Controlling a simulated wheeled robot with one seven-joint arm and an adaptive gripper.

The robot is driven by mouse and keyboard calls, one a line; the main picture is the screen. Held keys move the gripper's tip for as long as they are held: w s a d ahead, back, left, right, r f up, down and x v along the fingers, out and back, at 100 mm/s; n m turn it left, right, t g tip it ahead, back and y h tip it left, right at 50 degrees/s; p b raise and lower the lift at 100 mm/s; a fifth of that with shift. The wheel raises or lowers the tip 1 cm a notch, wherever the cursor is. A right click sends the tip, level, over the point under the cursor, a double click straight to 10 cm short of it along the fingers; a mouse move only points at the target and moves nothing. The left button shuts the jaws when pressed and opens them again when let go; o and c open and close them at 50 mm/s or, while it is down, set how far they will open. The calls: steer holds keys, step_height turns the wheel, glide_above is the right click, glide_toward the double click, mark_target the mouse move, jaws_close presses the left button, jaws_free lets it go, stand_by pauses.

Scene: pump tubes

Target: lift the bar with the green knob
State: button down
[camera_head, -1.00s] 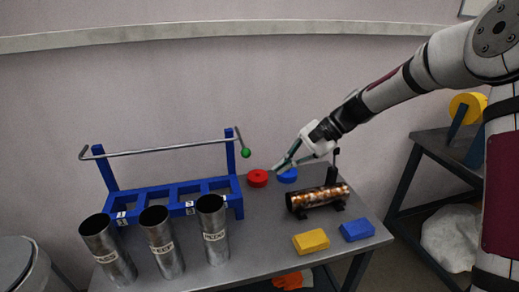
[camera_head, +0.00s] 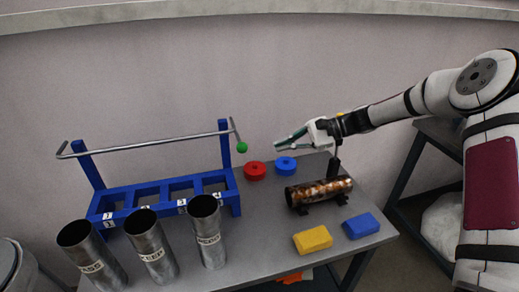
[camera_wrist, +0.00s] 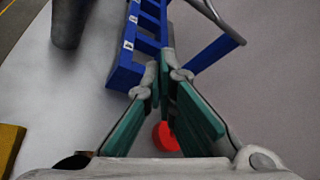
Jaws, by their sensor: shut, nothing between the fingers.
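The metal bar (camera_head: 150,144) lies across the two uprights of the blue rack (camera_head: 85,172), at the rack's top. Its bent right end carries the green knob (camera_head: 242,147), which hangs just outside the right upright. My gripper (camera_head: 277,146) is to the right of the knob, at about its height in the picture, with a gap between them. Its green-padded fingers are shut and empty. In the wrist view my gripper (camera_wrist: 164,66) points towards the rack (camera_wrist: 125,72), and part of the bar (camera_wrist: 222,22) shows at upper right. The knob cannot be made out there.
Three metal cylinders (camera_head: 150,250) stand before the rack. A red disc (camera_head: 255,171) and a blue disc (camera_head: 286,166) lie on the table below my gripper. A copper-coloured cylinder (camera_head: 318,192), a yellow block (camera_head: 313,240) and a blue block (camera_head: 361,226) are at right.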

steer(key=x, duration=1)
steer(key=s+r+p, duration=0.2)
steer(key=r, duration=0.1)
steer(key=shift+s+d+r, duration=0.1)
steer(key=shift+s+r, duration=0.1)
